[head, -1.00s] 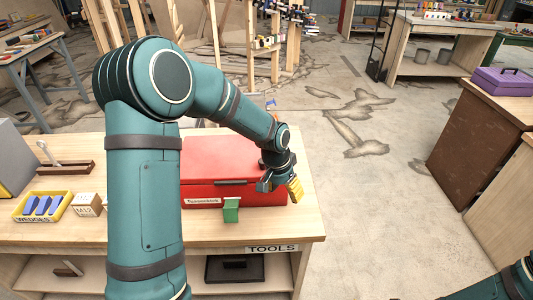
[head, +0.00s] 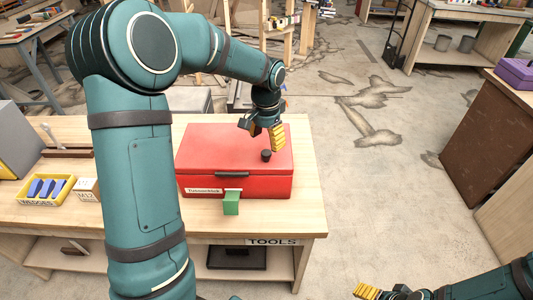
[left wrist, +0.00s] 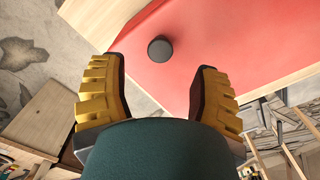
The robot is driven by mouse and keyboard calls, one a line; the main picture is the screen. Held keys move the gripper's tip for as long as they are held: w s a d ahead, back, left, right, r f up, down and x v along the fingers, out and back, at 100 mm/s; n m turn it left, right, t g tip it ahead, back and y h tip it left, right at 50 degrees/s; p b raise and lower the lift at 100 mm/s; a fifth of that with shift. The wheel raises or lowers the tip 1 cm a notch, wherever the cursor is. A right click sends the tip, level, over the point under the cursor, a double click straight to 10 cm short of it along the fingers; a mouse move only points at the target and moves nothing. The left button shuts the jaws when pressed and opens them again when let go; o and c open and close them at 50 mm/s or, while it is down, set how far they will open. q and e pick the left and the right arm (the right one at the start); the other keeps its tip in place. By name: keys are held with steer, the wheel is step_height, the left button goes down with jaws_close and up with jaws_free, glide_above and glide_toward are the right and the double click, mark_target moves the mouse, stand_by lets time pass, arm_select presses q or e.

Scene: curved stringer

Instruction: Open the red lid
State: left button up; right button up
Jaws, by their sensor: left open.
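The red toolbox (head: 225,183) sits on the wooden bench with its red lid (head: 222,147) down. A dark round knob (head: 266,155) stands on the lid toward its right side; it also shows in the left wrist view (left wrist: 160,49). A dark handle is on the front edge. My left gripper (head: 267,142) is above the lid, just behind the knob. Its yellow-padded fingers are open and empty, with the knob ahead of the gap between them in the left wrist view (left wrist: 160,85). My right gripper (head: 366,291) shows only partly at the bottom; its jaw state is unclear.
A green block (head: 231,203) is at the toolbox's front. A yellow wedge tray (head: 45,190) and a small M12 box (head: 87,189) stand to the left on the bench. Bare bench (head: 309,190) lies right of the toolbox.

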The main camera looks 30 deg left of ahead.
mark_target(266, 152)
arm_select(q)
step_height(266, 152, down, 6)
steer(key=shift+r, duration=0.15)
steer(key=shift+o, duration=0.2)
jaws_close()
steer(key=shift+r, duration=0.1)
